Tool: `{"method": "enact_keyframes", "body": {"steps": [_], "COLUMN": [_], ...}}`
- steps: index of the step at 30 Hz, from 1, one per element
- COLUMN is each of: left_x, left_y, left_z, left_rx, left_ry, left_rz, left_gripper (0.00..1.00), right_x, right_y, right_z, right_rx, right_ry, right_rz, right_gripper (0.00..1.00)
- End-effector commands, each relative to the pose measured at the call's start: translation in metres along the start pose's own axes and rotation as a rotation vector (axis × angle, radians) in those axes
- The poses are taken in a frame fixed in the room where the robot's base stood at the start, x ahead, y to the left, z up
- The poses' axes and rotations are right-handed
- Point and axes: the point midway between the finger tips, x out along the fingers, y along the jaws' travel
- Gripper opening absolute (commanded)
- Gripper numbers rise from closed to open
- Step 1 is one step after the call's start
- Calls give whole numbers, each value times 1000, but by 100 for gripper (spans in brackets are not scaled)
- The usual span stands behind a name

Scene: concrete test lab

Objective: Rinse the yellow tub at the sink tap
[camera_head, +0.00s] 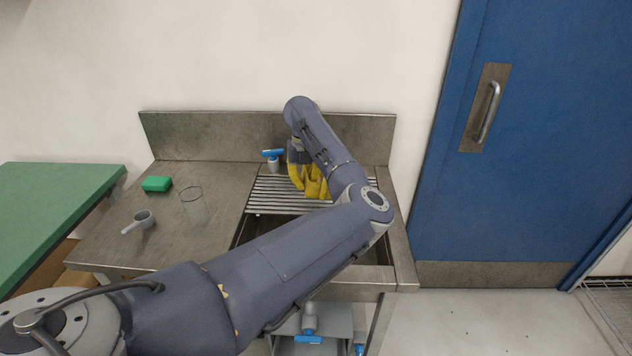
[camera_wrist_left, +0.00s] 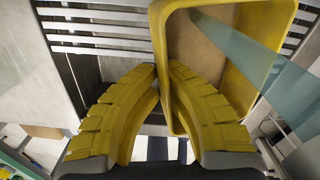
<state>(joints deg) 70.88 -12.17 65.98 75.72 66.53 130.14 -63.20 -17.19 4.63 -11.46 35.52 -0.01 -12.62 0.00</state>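The yellow tub (camera_wrist_left: 278,30) shows in the left wrist view at the upper right, its tan inside facing the camera. My left gripper (camera_wrist_left: 163,75) is closed with the tub's near-left wall between its ribbed yellow fingers. A see-through bluish stream (camera_wrist_left: 255,55) crosses the tub's opening. In the head view my left gripper (camera_head: 308,184) is over the slatted rack (camera_head: 278,203), partly behind my forearm. There the tub is hard to tell from the yellow fingers. The tap (camera_head: 273,158) with a blue handle stands left of the gripper. My right gripper is out of view.
My arm hides much of the sink basin (camera_head: 340,248). A green table (camera_head: 60,190) is at left, a blue door (camera_head: 540,150) at right.

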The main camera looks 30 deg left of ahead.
Motion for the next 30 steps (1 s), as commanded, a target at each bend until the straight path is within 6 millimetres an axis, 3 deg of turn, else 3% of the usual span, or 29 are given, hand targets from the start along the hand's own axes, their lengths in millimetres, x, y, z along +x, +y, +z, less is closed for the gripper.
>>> {"method": "enact_keyframes", "body": {"steps": [30], "left_x": [0], "left_y": [10], "left_z": [2], "left_rx": [0], "left_ry": [-1], "left_rz": [-1], "left_gripper": [0], "right_x": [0], "right_y": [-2], "right_z": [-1], "right_rx": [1], "right_ry": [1], "right_rz": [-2], "right_gripper": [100]}}
